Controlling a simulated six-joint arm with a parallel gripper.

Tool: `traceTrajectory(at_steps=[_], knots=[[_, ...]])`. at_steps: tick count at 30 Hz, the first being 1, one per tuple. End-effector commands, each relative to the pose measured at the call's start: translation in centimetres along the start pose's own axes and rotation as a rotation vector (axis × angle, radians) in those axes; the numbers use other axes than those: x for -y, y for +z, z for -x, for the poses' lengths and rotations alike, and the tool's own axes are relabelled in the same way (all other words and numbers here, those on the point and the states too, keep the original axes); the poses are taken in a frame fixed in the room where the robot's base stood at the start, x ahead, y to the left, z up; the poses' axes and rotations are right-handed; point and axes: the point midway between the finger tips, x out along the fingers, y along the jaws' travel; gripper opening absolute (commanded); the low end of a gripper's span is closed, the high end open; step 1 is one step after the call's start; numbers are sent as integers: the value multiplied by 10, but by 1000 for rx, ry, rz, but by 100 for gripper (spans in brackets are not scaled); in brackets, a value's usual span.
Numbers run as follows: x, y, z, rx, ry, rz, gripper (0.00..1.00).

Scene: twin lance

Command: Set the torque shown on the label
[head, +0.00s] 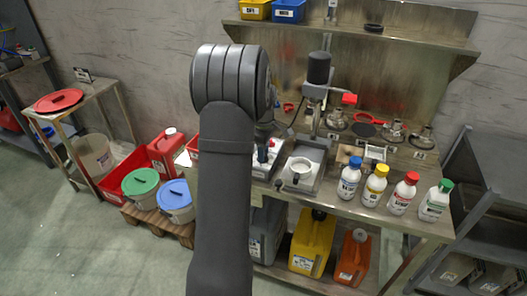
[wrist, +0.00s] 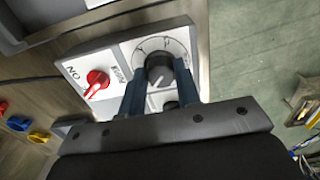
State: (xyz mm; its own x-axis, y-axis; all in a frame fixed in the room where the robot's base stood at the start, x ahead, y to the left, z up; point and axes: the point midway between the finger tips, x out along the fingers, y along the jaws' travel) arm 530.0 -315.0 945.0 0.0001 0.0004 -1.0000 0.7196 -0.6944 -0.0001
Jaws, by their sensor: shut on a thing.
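In the wrist view, a white-faced control box (wrist: 112,60) carries a round dial (wrist: 150,44) with scale marks and a black knob (wrist: 160,72) bearing a pale pointer line. My gripper (wrist: 158,80) is shut on the black knob, one blue finger on each side. A smaller dark part (wrist: 170,105) shows between the fingers. A red rotary switch (wrist: 97,84) sits beside the dial, with ON lettering near it. In the head view the control box (head: 262,168) is partly hidden behind my arm. The dial numbers and the torque label are not readable.
Beside the box on the bench stands a machine (head: 302,172) with a round white-rimmed cup and a column behind. Bottles with blue (head: 349,178), yellow (head: 374,186), red (head: 403,194) and green (head: 436,202) caps line the front edge. Buckets (head: 140,186) stand at the left.

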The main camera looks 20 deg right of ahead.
Motion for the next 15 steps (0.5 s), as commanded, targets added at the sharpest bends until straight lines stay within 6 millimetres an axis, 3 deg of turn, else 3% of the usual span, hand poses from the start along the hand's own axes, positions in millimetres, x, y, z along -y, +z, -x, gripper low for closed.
traceTrajectory(at_steps=[15], knots=[[1, 1, 0, 2, 1, -490, 7]])
